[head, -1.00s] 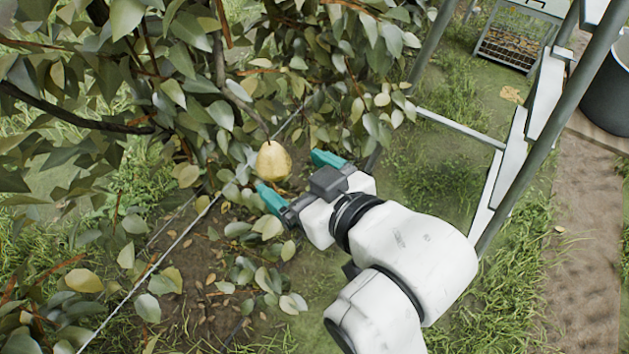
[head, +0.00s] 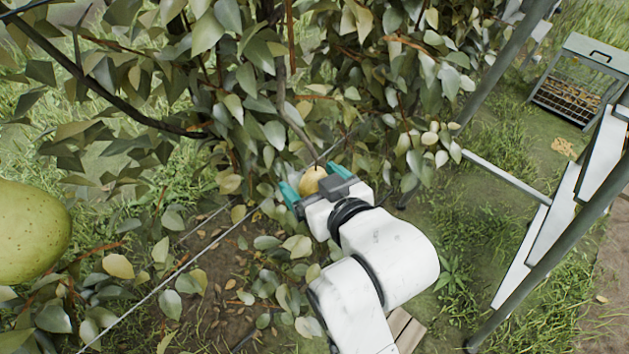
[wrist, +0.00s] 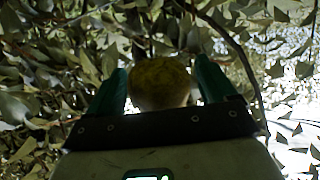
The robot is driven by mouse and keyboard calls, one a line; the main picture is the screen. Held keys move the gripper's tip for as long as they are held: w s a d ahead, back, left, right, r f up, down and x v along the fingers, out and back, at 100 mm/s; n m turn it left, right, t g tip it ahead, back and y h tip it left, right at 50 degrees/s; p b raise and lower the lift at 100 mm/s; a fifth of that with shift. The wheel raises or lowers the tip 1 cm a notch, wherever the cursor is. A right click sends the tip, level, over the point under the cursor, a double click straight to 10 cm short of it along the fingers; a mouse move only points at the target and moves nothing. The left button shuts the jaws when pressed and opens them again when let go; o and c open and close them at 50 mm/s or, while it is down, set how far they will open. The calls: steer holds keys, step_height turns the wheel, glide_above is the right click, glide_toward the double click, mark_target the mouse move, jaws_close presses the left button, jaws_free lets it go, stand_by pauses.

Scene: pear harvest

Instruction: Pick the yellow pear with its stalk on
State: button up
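The yellow pear (head: 312,181) hangs low in the foliage on a thin dark stalk, still joined to the branch above it. My gripper (head: 314,183) has its two teal fingers on either side of the pear, with its dark palm partly hiding the fruit. In the wrist view the pear (wrist: 160,82) sits between the fingers, dark and in shadow, its lower part hidden by the gripper body. The fingers are spread apart, and I see no clear grip on the pear. Its stalk is not clear in the wrist view.
A large green pear (head: 30,232) hangs close to the camera at the left edge. Leaves and branches crowd around the gripper. A taut wire (head: 172,278) runs below the foliage.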

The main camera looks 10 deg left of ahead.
steer(key=c, duration=1)
steer(key=shift+o, duration=0.2)
steer(key=shift+s+d+r+g+p, duration=0.15)
steer(key=shift+s+g+p, duration=0.3)
steer(key=shift+p, duration=1.7)
steer(key=shift+g+h+p, duration=0.25)
steer(key=shift+h+p, duration=0.15)
steer(key=shift+p, duration=0.05)
steer(key=shift+s, duration=0.1)
steer(key=shift+s+g+p, duration=0.2)
steer(key=shift+g+p, duration=0.2)
steer(key=shift+s+d+m+g+h, duration=0.15)
steer(key=shift+s+m+g+h, duration=0.1)
steer(key=shift+m+g+h, duration=0.05)
steer(key=shift+s+d+g, duration=0.15)
steer(key=shift+s+g, duration=0.35)
steer(key=shift+g, duration=0.3)
